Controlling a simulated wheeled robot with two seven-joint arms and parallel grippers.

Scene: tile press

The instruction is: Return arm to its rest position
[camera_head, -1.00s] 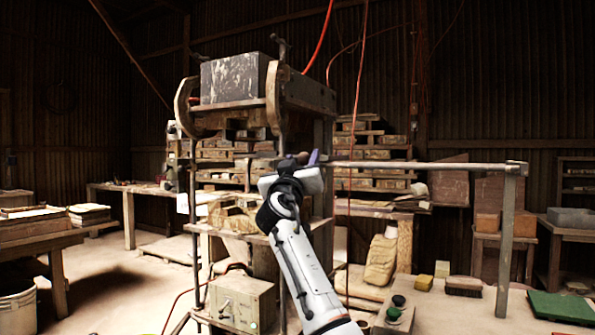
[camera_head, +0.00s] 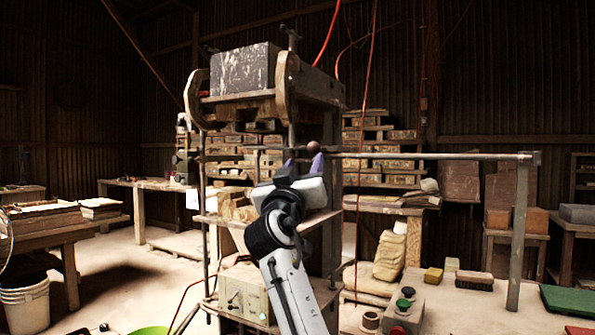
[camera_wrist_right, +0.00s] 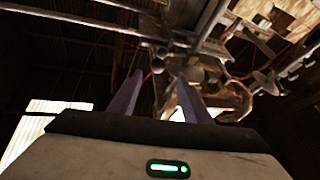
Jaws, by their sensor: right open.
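My right arm reaches up from the bottom middle of the head view. My right gripper (camera_head: 304,161) points up in front of the press, with its two purple fingers apart and nothing seen between them. A round dark knob (camera_head: 313,147) shows just above the fingertips, close to the press's long horizontal bar (camera_head: 440,156); I cannot tell whether they touch. The right wrist view shows both fingers (camera_wrist_right: 155,98) apart, with blurred metal bars beyond. The press (camera_head: 240,72) stands behind the gripper. My left gripper is not in view.
A post (camera_head: 517,235) holds the bar's right end. A button box (camera_head: 403,312), a brush (camera_head: 474,280) and a green mat (camera_head: 570,299) are on the bench at lower right. A control box (camera_head: 247,292) is on the press. White buckets (camera_head: 26,305) stand at lower left.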

